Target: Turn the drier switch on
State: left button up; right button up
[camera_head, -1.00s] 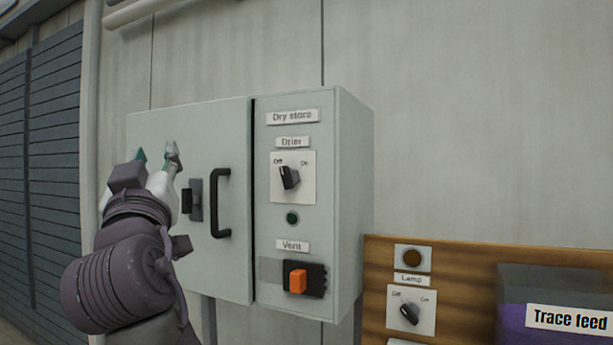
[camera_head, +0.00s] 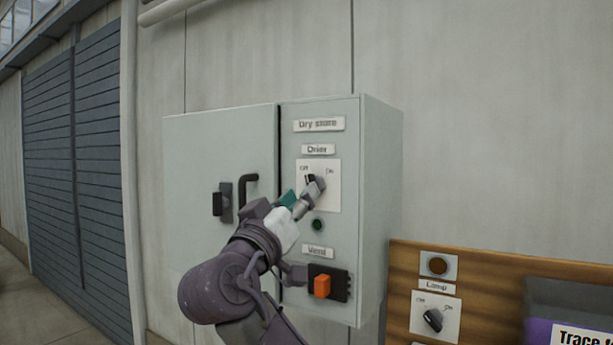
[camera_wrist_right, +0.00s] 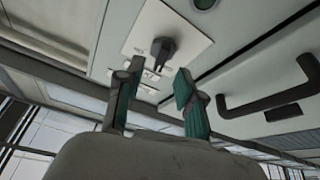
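The drier switch (camera_head: 311,180) is a black rotary knob on a white plate under the "Drier" label, with "Off" at its left and "On" at its right. My right gripper (camera_head: 302,198) is in front of it and partly hides it. In the right wrist view the knob (camera_wrist_right: 163,49) stands just beyond the open fingers (camera_wrist_right: 157,76), roughly between their tips. I see no clear contact. The knob's exact angle is hard to read behind the finger. A dark green indicator (camera_head: 318,225) sits below the plate. My left gripper is not in view.
The Dry store cabinet (camera_head: 384,200) has a door (camera_head: 215,145) with a black handle (camera_head: 242,188) to the left. An orange vent switch (camera_head: 322,286) is below. A wooden panel with a lamp knob (camera_head: 433,320) and a purple bin (camera_head: 560,332) are at lower right.

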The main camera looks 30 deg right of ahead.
jog(key=p+x, duration=0.1)
jog(key=x, duration=0.2)
jog(key=shift+w+d+r, duration=0.1)
jog(key=shift+w+d, duration=0.1)
jog(key=shift+d, duration=0.05)
grip_shut()
